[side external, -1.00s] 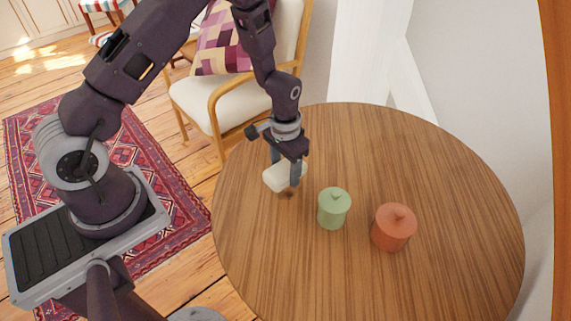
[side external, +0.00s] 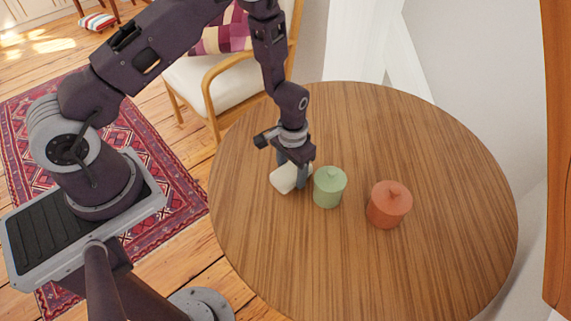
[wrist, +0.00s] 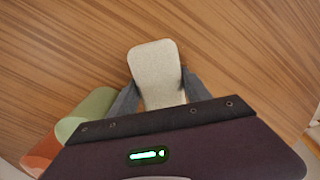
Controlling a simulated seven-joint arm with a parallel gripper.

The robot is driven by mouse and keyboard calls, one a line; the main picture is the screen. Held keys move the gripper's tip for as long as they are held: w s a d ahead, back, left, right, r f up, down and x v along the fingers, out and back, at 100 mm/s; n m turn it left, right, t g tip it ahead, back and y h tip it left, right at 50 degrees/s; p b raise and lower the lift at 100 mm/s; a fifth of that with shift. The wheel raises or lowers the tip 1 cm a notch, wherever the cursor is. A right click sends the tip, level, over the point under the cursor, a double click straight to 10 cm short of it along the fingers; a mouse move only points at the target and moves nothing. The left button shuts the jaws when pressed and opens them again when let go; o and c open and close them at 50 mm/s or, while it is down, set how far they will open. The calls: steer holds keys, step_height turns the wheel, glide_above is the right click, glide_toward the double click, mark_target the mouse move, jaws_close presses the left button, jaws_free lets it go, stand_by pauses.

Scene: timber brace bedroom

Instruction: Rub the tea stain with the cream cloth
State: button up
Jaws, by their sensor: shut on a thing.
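The cream cloth (side external: 285,179), a folded pad with rounded corners, is held in my gripper (side external: 292,176) low over the round wooden table, at or very near its surface. In the wrist view the cloth (wrist: 154,66) sticks out between the two grey fingers of my gripper (wrist: 157,92), which are shut on its sides. I see no tea stain in either current view. If it lies under the cloth or gripper, it is hidden.
A green lidded jar (side external: 329,188) stands close to the right of my gripper. A terracotta lidded jar (side external: 389,205) stands farther right. The wooden table (side external: 400,130) is clear behind and in front of the jars. An armchair (side external: 215,88) stands behind the table's left edge.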

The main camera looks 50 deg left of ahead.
steer(key=shift+a, duration=1.95)
step_height(320, 180, up, 8)
steer(key=shift+a, duration=0.1)
